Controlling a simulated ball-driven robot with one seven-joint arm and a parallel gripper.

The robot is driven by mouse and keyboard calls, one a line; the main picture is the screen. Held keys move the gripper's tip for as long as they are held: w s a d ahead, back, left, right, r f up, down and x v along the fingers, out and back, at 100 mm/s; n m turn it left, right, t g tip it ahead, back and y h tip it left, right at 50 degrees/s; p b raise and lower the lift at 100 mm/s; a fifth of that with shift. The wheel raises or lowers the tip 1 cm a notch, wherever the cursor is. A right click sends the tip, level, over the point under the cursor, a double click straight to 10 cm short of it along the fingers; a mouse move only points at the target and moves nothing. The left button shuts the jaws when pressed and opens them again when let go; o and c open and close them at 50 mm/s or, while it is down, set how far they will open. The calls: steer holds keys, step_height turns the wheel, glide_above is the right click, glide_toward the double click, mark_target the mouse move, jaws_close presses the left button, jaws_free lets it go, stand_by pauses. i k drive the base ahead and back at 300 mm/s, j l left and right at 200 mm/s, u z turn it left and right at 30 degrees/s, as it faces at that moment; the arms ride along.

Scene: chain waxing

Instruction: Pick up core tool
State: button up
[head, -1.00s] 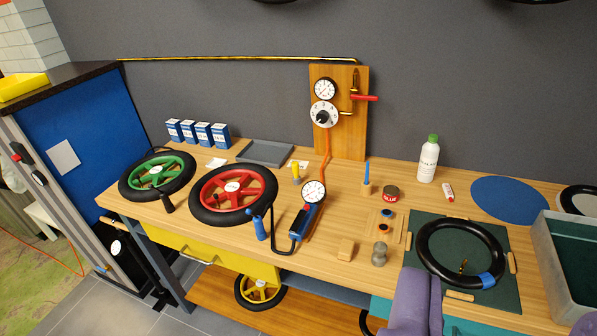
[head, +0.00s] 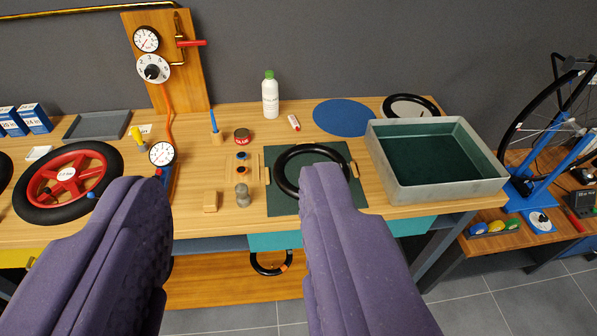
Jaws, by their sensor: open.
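I cannot tell for sure which item is the core tool. A slim blue upright tool (head: 213,121) stands in a small wooden block (head: 217,138) near the back of the bench. A small yellow-handled tool (head: 137,135) stands farther left, beside the pressure gauge (head: 162,154). My gripper (head: 236,182) is open, with its two purple padded fingers wide apart in the foreground and nothing between them. Both small tools lie beyond the fingertips, apart from them. The fingers hide part of the bench front and part of the black tube.
A black inner tube (head: 284,158) lies on a green mat (head: 285,205). A red-rimmed wheel (head: 32,190) is at left, a grey water tub (head: 430,192) at right. A white bottle (head: 270,98), red tin (head: 242,136) and grey metal weight (head: 242,197) stand on the bench (head: 235,117).

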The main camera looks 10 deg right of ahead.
mark_target(136, 131)
steer(key=i+j, duration=0.45)
steer(key=i, duration=0.2)
steer(key=i+j, duration=0.5)
steer(key=i, duration=0.15)
steer(key=i+j, duration=0.45)
steer(key=i, duration=0.2)
